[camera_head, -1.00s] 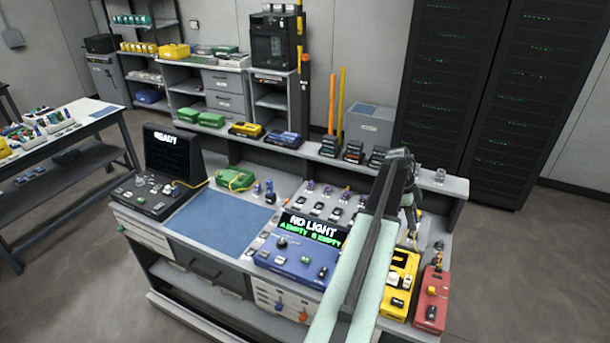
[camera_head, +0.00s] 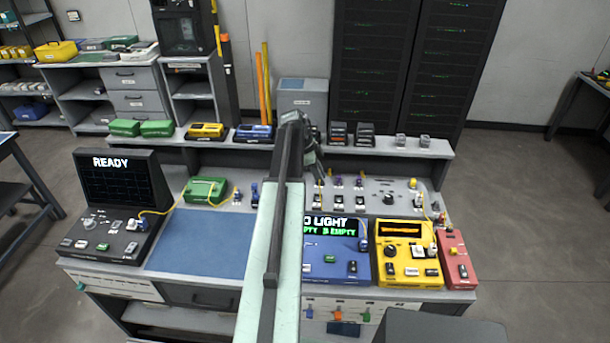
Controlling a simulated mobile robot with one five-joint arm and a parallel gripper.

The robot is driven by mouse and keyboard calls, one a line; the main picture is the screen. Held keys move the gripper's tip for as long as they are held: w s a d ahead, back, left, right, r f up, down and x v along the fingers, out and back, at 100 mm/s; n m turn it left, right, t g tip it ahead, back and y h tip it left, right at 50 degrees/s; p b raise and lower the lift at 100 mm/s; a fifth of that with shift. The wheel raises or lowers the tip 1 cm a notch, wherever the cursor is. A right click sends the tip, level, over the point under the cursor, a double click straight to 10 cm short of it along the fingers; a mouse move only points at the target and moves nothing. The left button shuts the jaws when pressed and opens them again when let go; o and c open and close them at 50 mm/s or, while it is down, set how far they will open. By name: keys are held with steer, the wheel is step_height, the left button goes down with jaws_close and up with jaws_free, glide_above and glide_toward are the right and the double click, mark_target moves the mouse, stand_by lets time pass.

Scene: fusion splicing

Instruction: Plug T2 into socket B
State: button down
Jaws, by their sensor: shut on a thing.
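My gripper (camera_head: 312,150) is at the far end of my raised arm, above the back part of the bench. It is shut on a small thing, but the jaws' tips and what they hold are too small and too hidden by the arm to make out. The blue meter (camera_head: 338,245) stands on the bench to the right of my arm, its left part covered by it. T2 cannot be singled out.
A black splicer (camera_head: 118,200) reading "READY", a blue mat (camera_head: 200,240) and a green box (camera_head: 205,190) lie left of my arm. Yellow (camera_head: 405,268) and red (camera_head: 456,262) devices stand at the right. A raised shelf (camera_head: 420,150) with several boxes runs along the back.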

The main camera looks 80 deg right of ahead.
steer(key=shift+w, duration=0.1)
steer(key=shift+w+f+b, duration=0.15)
steer(key=shift+f+b, duration=0.4)
steer(key=shift+b, duration=0.05)
step_height(320, 180, down, 5)
steer(key=b, duration=0.5)
steer(key=shift+f, duration=0.15)
steer(key=shift+f+b, duration=0.5)
steer(key=shift+b, duration=0.15)
stand_by(0.3)
steer(key=c, duration=1.1)
jaws_free()
steer(key=p+v, duration=0.7)
steer(key=shift+r, duration=0.45)
